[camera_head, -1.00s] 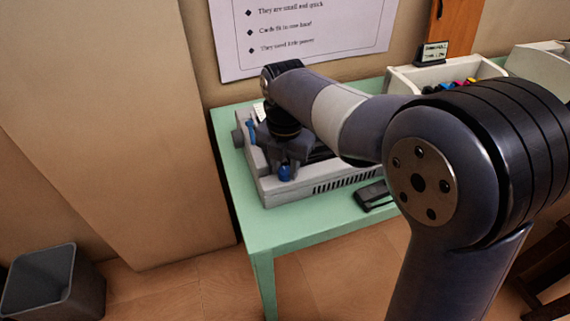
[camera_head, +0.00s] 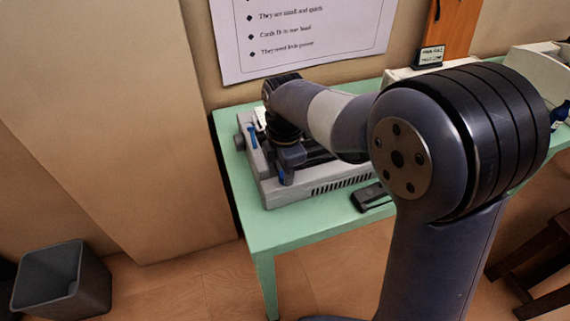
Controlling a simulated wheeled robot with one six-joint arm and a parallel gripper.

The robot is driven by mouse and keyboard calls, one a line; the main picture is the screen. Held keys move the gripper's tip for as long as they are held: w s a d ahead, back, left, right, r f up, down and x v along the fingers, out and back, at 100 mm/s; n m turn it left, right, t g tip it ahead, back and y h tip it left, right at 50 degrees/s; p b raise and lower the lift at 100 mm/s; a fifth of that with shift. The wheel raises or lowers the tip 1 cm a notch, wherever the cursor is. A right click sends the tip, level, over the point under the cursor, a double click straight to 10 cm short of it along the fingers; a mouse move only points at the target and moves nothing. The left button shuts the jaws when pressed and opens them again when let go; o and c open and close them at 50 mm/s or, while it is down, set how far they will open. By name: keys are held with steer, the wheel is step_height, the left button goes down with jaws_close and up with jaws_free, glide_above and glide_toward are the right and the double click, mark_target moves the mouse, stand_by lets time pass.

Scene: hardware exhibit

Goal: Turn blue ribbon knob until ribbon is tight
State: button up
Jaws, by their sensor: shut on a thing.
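A grey typewriter-like machine (camera_head: 290,192) sits on the left part of the green table. The small blue knob (camera_head: 287,178) at its front left shows only in part, between and below my gripper's fingers. My gripper (camera_head: 286,172) points down over the machine and is shut on the blue knob. My wrist and fingers hide most of the machine's top. A blue strip (camera_head: 252,135) shows at the machine's left side. The ribbon itself cannot be made out, so its tightness cannot be told.
A small black object (camera_head: 370,197) lies on the green table (camera_head: 275,234) right of the machine. A poster (camera_head: 305,40) hangs behind. My arm hides much of the table's right side. A grey bin (camera_head: 62,280) stands on the floor at left. A dark wooden stool (camera_head: 535,265) is at lower right.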

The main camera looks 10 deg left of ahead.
steer(key=m+p, duration=0.1)
steer(key=m, duration=0.2)
steer(key=shift+r+m, duration=0.15)
steer(key=shift+m, duration=0.25)
steer(key=m+p, duration=0.1)
steer(key=m, duration=0.2)
steer(key=shift+m, duration=0.3)
steer(key=m+p, duration=0.1)
steer(key=m, duration=0.2)
steer(key=shift+m, duration=0.3)
steer(key=m, duration=0.4)
steer(key=shift+m+p, duration=0.3)
steer(key=shift+p, duration=0.1)
steer(key=m, duration=0.3)
steer(key=shift+m, duration=0.3)
steer(key=m+p, duration=0.1)
steer(key=m, duration=0.3)
steer(key=shift+m, duration=0.3)
steer(key=m, duration=0.3)
steer(key=shift+m, duration=2.1)
